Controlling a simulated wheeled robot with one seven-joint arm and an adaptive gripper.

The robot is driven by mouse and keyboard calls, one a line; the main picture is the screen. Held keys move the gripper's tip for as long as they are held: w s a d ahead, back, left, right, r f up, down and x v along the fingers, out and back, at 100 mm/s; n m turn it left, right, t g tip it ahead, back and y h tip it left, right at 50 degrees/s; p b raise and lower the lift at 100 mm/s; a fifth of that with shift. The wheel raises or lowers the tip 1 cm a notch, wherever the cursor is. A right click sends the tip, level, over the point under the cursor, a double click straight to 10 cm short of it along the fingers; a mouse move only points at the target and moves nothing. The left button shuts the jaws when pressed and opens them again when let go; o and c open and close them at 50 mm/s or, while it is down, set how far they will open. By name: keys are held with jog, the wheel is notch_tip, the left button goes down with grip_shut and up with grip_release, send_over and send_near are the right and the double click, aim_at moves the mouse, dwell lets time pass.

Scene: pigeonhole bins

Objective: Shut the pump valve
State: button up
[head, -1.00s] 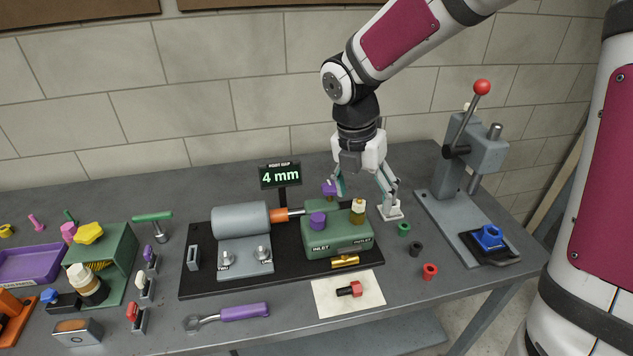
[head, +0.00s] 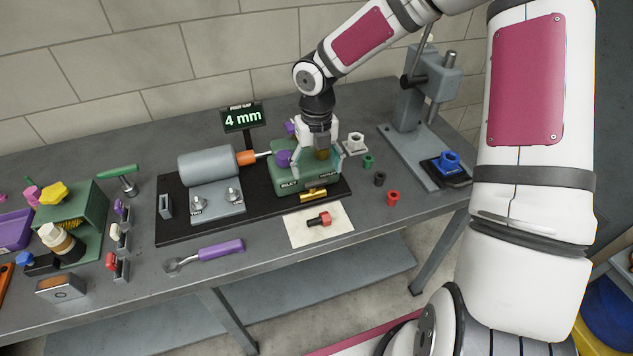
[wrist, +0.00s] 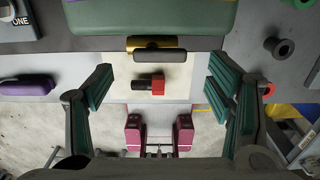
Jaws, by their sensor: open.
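The green pump block (head: 290,178), marked inlet and outlet, stands on a black base plate. One purple knob (head: 283,158) is on its top near the left; another purple piece (head: 291,128) shows behind it. An amber-topped piece (head: 322,154) is at its right end. A brass cylinder (head: 313,195) lies along its front; it also shows in the wrist view (wrist: 148,43). My gripper (head: 317,163) is open over the right part of the block, its fingers around the amber piece in the head view. Contact cannot be told. In the wrist view nothing is held between the fingers (wrist: 161,90).
A grey motor cylinder (head: 208,162) and a 4 mm display (head: 243,117) are left of and behind the block. A red and black fitting (head: 319,219) lies on a pale sheet in front. A press (head: 412,115) stands right. A purple-handled wrench (head: 220,250) lies at front left.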

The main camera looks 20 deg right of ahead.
aim_at(316, 182)
notch_tip(316, 182, down, 6)
jog(key=shift+f, duration=0.1)
dwell(0.4)
jog(key=c, duration=1.2)
